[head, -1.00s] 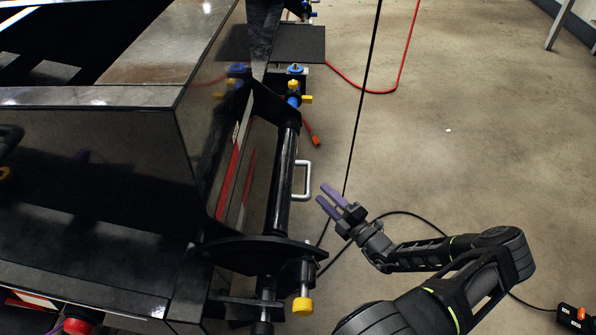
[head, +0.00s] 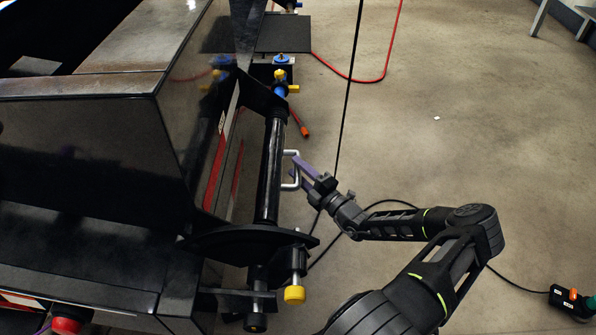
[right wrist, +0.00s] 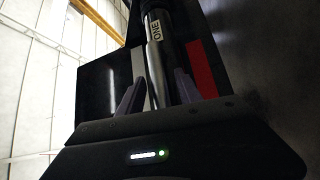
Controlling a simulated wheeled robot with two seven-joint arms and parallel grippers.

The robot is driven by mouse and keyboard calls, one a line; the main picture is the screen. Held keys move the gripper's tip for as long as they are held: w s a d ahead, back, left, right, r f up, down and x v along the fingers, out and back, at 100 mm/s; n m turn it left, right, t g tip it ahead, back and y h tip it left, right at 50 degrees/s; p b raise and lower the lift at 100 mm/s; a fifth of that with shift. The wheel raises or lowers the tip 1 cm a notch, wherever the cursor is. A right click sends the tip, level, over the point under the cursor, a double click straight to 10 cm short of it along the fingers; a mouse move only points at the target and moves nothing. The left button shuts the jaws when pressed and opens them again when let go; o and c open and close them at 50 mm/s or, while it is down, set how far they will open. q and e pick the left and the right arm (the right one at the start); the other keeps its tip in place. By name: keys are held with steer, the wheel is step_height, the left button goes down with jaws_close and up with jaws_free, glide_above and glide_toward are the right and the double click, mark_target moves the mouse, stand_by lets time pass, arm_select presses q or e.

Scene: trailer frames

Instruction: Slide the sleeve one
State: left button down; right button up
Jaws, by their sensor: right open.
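The sleeve is a black tube (head: 271,165) along the side of the dark trailer frame, with a pale U-shaped handle (head: 297,184) on its right side. In the right wrist view a label reading "ONE" (right wrist: 155,31) shows on it. My right gripper (head: 301,168) has purple fingers and is at the handle, open. In the right wrist view its fingers (right wrist: 158,92) stand apart on either side of a bright upright bar. I cannot tell whether they touch the handle. My left gripper is not in view.
A black flange plate (head: 245,243) and a yellow-tipped pin (head: 294,294) sit at the sleeve's near end. Blue and yellow fittings (head: 280,75) are at its far end. A black cable (head: 346,110) and a red hose (head: 375,77) cross the scene. Floor to the right is mostly clear.

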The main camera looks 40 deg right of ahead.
steer(key=shift+w, duration=0.1)
steer(key=shift+c, duration=0.4)
jaws_close()
stand_by(1.0)
